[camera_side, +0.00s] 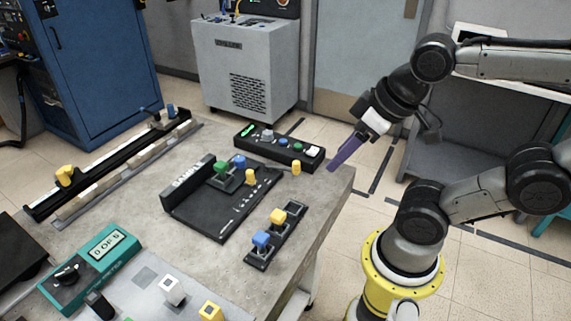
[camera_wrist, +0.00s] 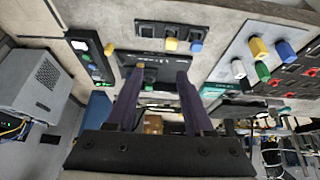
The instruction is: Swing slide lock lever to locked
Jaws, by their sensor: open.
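My gripper (camera_side: 344,153) has purple fingers and hangs empty above the right edge of the table, beyond the black sample stage. In the wrist view its two fingers (camera_wrist: 158,78) stand apart with nothing between them. The sample stage (camera_side: 200,222) is a black plate with a raised "SAMPLE" wall, a green knob (camera_side: 221,168), a blue knob (camera_side: 239,161) and a yellow upright piece (camera_side: 250,177). I cannot tell for certain which piece is the slide lock lever. The fingers partly hide the stage in the wrist view.
A black button box (camera_side: 278,147) lies behind the stage. A small black panel (camera_side: 277,240) with yellow and blue knobs is in front. A long black rail (camera_side: 110,165) runs along the left. A teal meter box (camera_side: 88,272) sits front left. The right table edge is near.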

